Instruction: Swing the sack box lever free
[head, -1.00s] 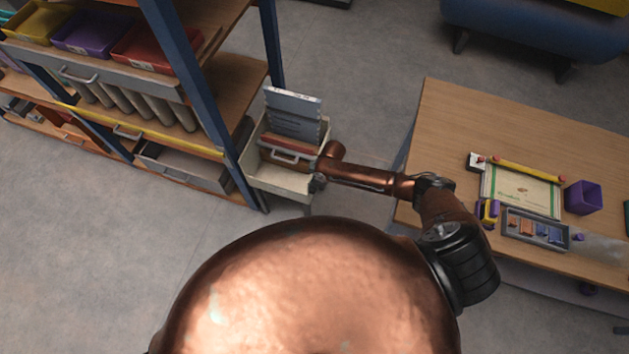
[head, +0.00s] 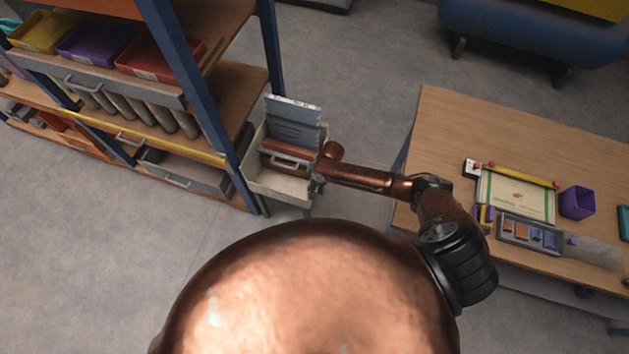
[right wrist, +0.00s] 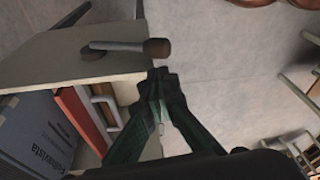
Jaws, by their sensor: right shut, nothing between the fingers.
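The sack box (head: 260,180) is a pale open box beside the shelf post. In the right wrist view, its flat grey side (right wrist: 60,62) carries the lever (right wrist: 120,47), a dark bar ending in a rounded knob (right wrist: 157,48). My right gripper (right wrist: 160,76) is shut and empty, with its fingertips just below the knob in that view. A small gap seems to lie between them, but I cannot tell whether they touch. In the head view the right gripper (head: 317,183) is small at the box's right front corner, and the lever cannot be made out. My left gripper is out of view.
The shelf (head: 225,105) with bins is close on the left. A wooden table (head: 445,130) with a tray and purple cup stands right. Floor shows between box and table.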

